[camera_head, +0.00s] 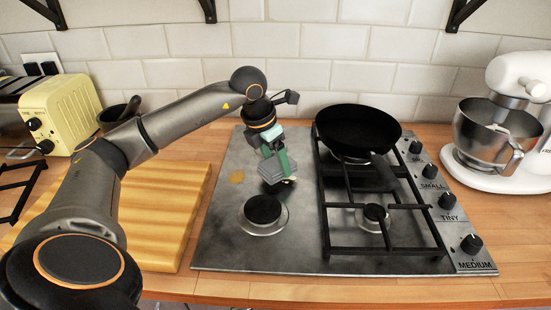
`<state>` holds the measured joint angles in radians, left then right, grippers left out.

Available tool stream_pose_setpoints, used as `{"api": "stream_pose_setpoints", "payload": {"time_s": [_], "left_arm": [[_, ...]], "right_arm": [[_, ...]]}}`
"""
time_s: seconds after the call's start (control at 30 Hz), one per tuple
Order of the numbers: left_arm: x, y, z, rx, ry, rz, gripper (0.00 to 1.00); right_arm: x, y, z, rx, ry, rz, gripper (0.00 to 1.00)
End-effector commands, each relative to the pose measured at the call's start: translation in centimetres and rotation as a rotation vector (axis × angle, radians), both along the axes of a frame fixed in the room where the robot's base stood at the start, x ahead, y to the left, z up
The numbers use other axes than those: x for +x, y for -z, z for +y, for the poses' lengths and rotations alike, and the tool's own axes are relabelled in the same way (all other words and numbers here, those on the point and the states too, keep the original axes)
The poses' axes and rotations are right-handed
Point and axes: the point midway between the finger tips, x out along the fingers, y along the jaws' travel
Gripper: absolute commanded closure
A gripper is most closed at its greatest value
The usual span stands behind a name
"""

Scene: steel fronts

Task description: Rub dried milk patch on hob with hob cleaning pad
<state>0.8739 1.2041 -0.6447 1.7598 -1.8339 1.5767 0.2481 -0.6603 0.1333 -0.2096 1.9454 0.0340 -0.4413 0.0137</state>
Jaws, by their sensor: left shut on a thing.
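My left gripper (277,160) reaches in over the hob (216,239) from the left and points down. It is shut on the hob cleaning pad (277,172), a grey and green piece at its fingertips. The pad is just above or on the steel surface, behind the front left burner; I cannot tell if it touches. A tan dried milk patch (237,177) lies on the hob a little left of the pad, apart from it. My right gripper is not in view.
A black pan (357,130) sits on the grate at the back right, its handle toward the front. Knobs (447,201) line the hob's right side. A wooden board (160,235) lies left, a yellow toaster (65,112) behind it. A stand mixer (500,130) stands right.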

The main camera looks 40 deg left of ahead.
Motion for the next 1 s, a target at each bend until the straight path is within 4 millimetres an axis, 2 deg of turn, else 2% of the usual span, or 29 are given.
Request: {"api": "stream_pose_setpoints", "payload": {"time_s": [0.53,1.0], "left_arm": [[0.01,-0.02,0.02,0.000,0.000,-0.001,0.71],[0.00,0.89,0.02,0.000,0.000,-0.001,0.71]], "right_arm": [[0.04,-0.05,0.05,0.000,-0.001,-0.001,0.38],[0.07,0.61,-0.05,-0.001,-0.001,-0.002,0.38]]}}
